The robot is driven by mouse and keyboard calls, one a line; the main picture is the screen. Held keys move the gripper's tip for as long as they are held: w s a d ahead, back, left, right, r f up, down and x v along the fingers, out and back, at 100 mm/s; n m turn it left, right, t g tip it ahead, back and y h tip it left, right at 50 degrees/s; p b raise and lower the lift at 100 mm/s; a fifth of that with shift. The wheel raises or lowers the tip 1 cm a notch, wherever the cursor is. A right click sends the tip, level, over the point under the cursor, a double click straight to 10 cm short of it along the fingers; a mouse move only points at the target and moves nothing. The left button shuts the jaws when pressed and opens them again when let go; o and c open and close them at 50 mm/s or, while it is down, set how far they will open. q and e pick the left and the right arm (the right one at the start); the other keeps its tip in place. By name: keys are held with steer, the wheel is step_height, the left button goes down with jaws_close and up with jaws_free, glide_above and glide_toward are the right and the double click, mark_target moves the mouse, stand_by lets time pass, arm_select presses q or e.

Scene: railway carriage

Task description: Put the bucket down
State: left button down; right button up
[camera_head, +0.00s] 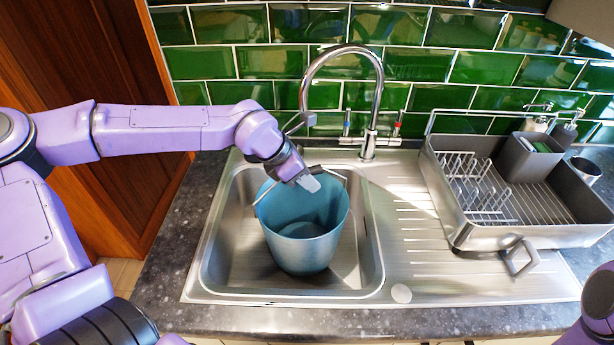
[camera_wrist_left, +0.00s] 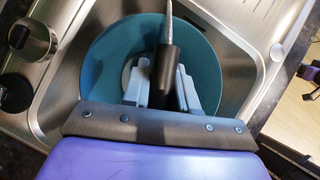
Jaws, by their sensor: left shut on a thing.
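A blue-teal bucket (camera_head: 304,240) is upright in the steel sink basin (camera_head: 232,258), under the tap. I cannot tell for sure whether its base touches the basin floor. My left gripper (camera_head: 310,184) is over the bucket's mouth and is shut on its handle, whose thin bar and dark grip show. In the left wrist view the fingers (camera_wrist_left: 168,92) close on the dark handle grip (camera_wrist_left: 166,72), with the bucket's inside (camera_wrist_left: 112,62) below. My right gripper is out of view; only a bit of purple arm shows at the lower right.
A curved tap (camera_head: 376,105) rises behind the basin. A steel dish rack (camera_head: 480,236) with a grey caddy (camera_head: 528,160) stands right of the ridged drainer (camera_head: 420,262). Green tiles back the dark worktop (camera_head: 172,262). A wooden panel (camera_head: 95,55) is at the left.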

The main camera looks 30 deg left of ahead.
arm_select(q)
steer(key=shift+f, duration=0.15)
steer(key=c, duration=0.8)
jaws_free()
steer(key=c, duration=0.4)
steer(key=shift+s+a+r+p, duration=0.1)
steer(key=shift+a+r+p, duration=0.05)
steer(key=shift+r+p, duration=0.3)
steer(key=shift+p+v, duration=2.05)
steer(key=shift+p, duration=0.45)
